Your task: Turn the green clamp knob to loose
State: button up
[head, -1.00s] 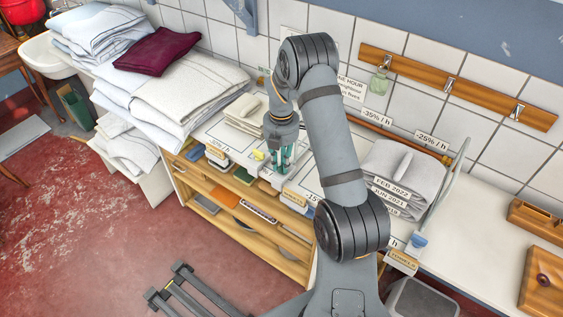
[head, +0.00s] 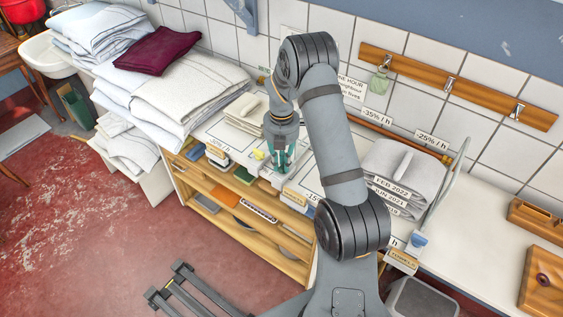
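My gripper (head: 281,165) points down at the front edge of the white worktop (head: 478,222), left of the middle of the view. Its fingers are small and teal here, and I cannot tell their opening. They are at a pale clamp-like block on the edge. I cannot make out the green clamp knob apart from the fingers; it may be hidden between or behind them. A small yellow piece (head: 258,154) sits just left of the gripper. A blue knob (head: 418,239) tops a similar block farther right along the edge.
Folded grey cloths (head: 405,168) with date labels lie right of my arm. White linen stacks (head: 185,90) and a maroon cloth (head: 158,50) are on the left. Wooden shelves (head: 250,225) run below the worktop. A hook rail (head: 455,85) is on the tiled wall.

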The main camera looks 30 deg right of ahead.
aim_at(282, 164)
jog(key=o, duration=0.5)
jog(key=shift+c, duration=0.2)
notch_tip(282, 164, up, 12)
dwell(0.4)
notch_tip(282, 164, down, 12)
dwell(0.8)
